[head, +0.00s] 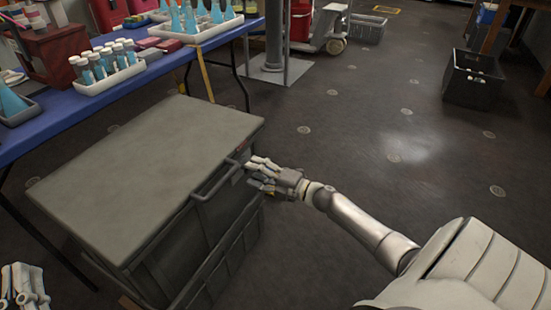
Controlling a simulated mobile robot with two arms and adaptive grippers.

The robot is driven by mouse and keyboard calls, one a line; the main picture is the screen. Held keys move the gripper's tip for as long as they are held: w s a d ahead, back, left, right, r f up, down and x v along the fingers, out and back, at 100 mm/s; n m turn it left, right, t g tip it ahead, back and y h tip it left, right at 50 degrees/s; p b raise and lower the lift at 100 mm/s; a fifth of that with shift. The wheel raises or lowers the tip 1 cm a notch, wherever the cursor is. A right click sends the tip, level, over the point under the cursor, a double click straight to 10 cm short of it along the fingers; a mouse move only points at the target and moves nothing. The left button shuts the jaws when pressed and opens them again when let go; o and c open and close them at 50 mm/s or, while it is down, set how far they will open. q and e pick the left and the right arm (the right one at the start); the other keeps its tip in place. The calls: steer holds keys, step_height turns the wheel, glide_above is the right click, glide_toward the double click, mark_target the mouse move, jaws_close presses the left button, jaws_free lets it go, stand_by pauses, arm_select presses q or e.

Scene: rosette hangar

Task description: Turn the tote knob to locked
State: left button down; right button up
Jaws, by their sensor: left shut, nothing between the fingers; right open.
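The tote (150,165) is a large dark grey box with a flat lid, standing on the floor at the left. A bar handle (215,182) sticks out from its upper right side. My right gripper (257,173) is open beside that side, near the far end of the handle and close to the tote's upper edge. I cannot tell whether it touches the tote. The knob cannot be made out; the fingers may cover it. My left gripper (24,287) is shut and empty at the bottom left, apart from the tote and partly cut off by the picture's edge.
A blue table (55,112) with racks of vials (108,68) and flasks (200,25) runs behind the tote. A metal post (275,35) and a white-and-red cart (322,28) stand beyond. A black crate (473,78) is at the far right. The floor between is clear.

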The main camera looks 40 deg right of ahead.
steer(key=v, duration=1)
stand_by(0.3)
